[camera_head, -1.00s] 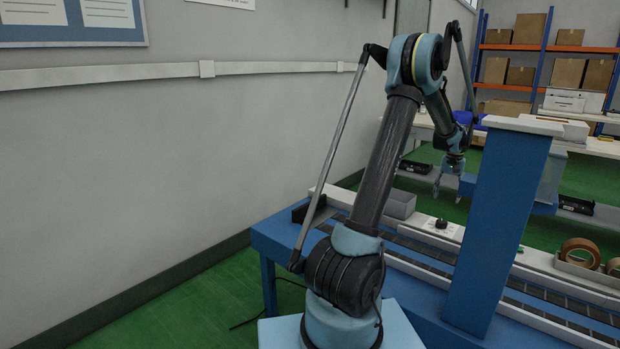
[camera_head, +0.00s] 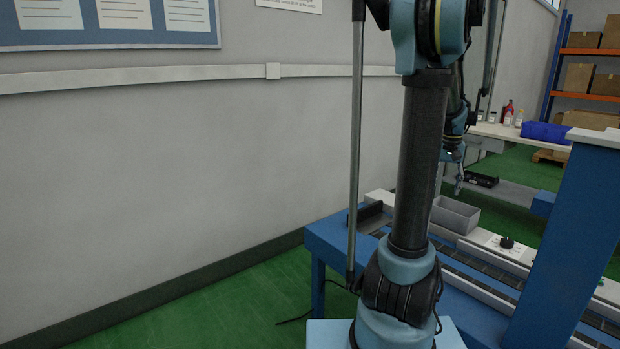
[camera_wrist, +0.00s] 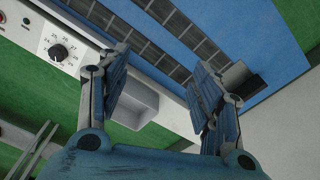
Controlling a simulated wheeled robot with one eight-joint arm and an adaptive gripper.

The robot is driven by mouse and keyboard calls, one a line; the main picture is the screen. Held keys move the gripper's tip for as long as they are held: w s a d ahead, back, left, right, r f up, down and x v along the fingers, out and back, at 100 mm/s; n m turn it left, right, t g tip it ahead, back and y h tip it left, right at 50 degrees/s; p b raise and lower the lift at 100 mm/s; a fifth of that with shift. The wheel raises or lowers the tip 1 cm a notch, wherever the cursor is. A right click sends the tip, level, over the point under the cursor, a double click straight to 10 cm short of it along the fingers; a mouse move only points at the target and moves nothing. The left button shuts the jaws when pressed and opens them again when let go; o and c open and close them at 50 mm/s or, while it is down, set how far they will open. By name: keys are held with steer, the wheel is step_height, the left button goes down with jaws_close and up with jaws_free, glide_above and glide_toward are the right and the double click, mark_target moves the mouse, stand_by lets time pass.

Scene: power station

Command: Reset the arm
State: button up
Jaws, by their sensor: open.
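My arm stands upright in the head view, with its upper link nearly vertical and its forearm hanging down behind it. My gripper (camera_head: 459,181) hangs beyond the blue conveyor table and is partly hidden by the arm; it is small there. In the wrist view my gripper (camera_wrist: 160,98) has its two fingers spread wide apart, with nothing between them. Below the fingers lie the conveyor and a grey open bin (camera_wrist: 137,103).
The blue conveyor table (camera_head: 325,238) carries the grey bin (camera_head: 455,214) and a dial panel (camera_head: 500,244); the dial (camera_wrist: 58,52) also shows in the wrist view. A blue post (camera_head: 565,240) stands right of my arm. A grey wall (camera_head: 180,170) is left. A shelf rack (camera_head: 556,60) stands behind.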

steer(key=s+a+n, duration=0.1)
steer(key=s+a, duration=0.4)
steer(key=a, duration=0.5)
steer(key=s+a+f+n, duration=0.2)
steer(key=s+a+f, duration=0.3)
steer(key=s+a, duration=0.3)
steer(key=s+a+f+n+t, duration=0.1)
steer(key=s+a+f+n, duration=0.1)
steer(key=s+a+f, duration=0.3)
steer(key=s+a, duration=0.3)
steer(key=s, duration=0.3)
steer(key=shift+a+f+t, duration=0.3)
steer(key=shift+a+f, duration=0.1)
